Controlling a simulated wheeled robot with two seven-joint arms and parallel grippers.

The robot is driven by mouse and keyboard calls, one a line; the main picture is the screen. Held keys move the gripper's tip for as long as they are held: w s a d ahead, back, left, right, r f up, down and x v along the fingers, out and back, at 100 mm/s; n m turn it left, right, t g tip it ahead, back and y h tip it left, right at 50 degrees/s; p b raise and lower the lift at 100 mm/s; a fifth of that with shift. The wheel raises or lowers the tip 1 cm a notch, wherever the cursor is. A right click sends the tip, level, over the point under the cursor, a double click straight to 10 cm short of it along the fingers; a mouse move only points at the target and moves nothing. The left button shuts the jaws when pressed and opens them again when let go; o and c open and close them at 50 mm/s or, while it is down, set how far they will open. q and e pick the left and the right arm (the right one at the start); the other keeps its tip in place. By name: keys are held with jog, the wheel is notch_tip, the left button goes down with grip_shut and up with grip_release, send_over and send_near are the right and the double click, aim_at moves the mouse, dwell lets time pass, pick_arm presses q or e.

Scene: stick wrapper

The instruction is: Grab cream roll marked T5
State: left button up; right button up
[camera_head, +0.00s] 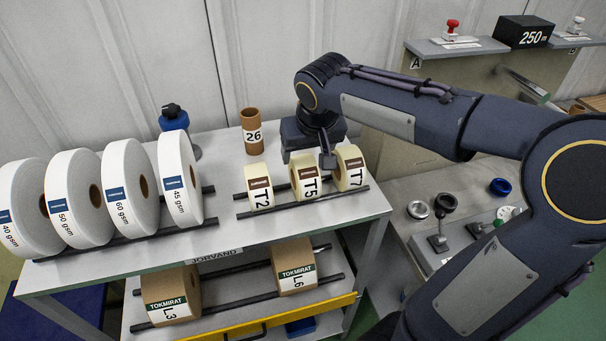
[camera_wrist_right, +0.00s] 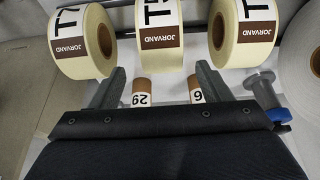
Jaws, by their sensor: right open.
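The cream roll marked T5 (camera_head: 305,180) rests on the dark rails on the top shelf, between the cream rolls T2 (camera_head: 260,188) and T7 (camera_head: 350,168). In the right wrist view, T5 (camera_wrist_right: 157,40) is in the middle, with its brown JORVAND label facing me. My right gripper (camera_head: 318,158) is just behind and above T5, partly hiding it in the head view. Its jaws (camera_wrist_right: 162,72) are open, with one fingertip on each side of T5's near part in the wrist picture. Contact cannot be told. My left gripper is not in view.
Large white rolls (camera_head: 130,185) fill the shelf's left. A cardboard tube marked 26 (camera_head: 251,125) and a blue-topped object (camera_head: 173,120) stand behind. Brown rolls (camera_head: 295,270) lie on the lower shelf.

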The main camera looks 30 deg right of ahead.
aim_at(305, 161)
jog(key=p+x, duration=0.1)
jog(key=x, duration=0.6)
jog(key=shift+s+a+f, duration=0.1)
jog(key=shift+a+f, duration=0.05)
jog(key=shift+f, duration=0.05)
jog(key=shift+c, duration=0.3)
jog(key=c, duration=1.2)
jog(key=shift+r, duration=0.1)
